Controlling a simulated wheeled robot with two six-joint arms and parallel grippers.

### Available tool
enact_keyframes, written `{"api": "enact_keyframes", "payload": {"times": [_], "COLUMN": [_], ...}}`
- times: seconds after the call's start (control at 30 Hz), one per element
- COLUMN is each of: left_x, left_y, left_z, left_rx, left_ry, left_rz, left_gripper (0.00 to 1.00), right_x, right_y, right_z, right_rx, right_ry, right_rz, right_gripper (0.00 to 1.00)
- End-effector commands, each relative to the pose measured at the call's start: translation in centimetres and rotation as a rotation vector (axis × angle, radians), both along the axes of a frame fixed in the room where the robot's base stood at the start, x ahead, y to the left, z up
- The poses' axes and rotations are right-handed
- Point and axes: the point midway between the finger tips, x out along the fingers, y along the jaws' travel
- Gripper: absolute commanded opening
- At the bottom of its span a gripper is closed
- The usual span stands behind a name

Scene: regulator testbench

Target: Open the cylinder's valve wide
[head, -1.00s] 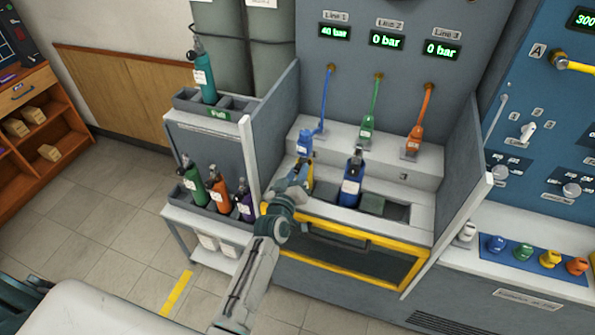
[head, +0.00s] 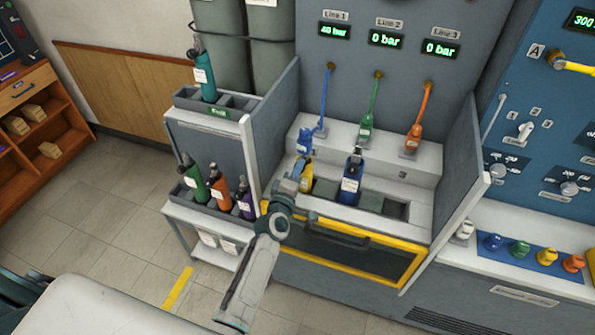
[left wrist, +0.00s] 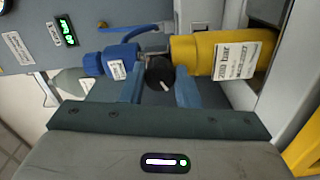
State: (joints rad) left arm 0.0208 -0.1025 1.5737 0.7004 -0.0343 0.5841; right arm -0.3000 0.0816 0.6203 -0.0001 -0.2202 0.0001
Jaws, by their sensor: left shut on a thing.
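A yellow cylinder (head: 306,180) stands in the leftmost slot of the bench well. In the left wrist view the yellow cylinder (left wrist: 222,54) carries a white label, and a black valve knob (left wrist: 160,72) sits at its neck. A blue regulator (left wrist: 110,60) is in line with the neck; it also shows in the head view (head: 304,142) below Line 1. My left gripper (head: 297,172) is at the cylinder's top, and in the wrist view its fingers (left wrist: 160,84) are on both sides of the knob, shut on it. The Line 1 display (head: 334,31) reads 40 bar.
A blue cylinder (head: 351,184) stands in the well right of the yellow one. A side rack (head: 212,109) with several cylinders is close on the left. A yellow-framed drawer front (head: 345,250) lies below the well. Lines 2 and 3 read 0 bar.

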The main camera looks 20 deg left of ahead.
Motion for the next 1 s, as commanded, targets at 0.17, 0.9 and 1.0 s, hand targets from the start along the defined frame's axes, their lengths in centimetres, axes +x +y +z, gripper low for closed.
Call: {"api": "enact_keyframes", "payload": {"times": [0.17, 0.9, 1.0], "left_x": [0.01, 0.0, -0.01], "left_y": [0.01, -0.01, -0.01], "left_z": [0.01, 0.0, -0.01], "left_rx": [-0.039, -0.05, -0.05], "left_ry": [0.001, 0.001, 0.001], "left_rz": [0.0, 0.0, 0.0], "left_gripper": [0.06, 0.51, 0.51], "right_x": [-0.02, -0.03, -0.03], "right_y": [0.18, 0.31, 0.29], "right_z": [0.02, 0.02, 0.03], "right_rx": [0.002, 0.003, 0.003], "right_ry": [0.0, 0.0, 0.0], "right_rz": [-0.001, -0.001, -0.001], "right_gripper": [0.62, 0.62, 0.62]}}
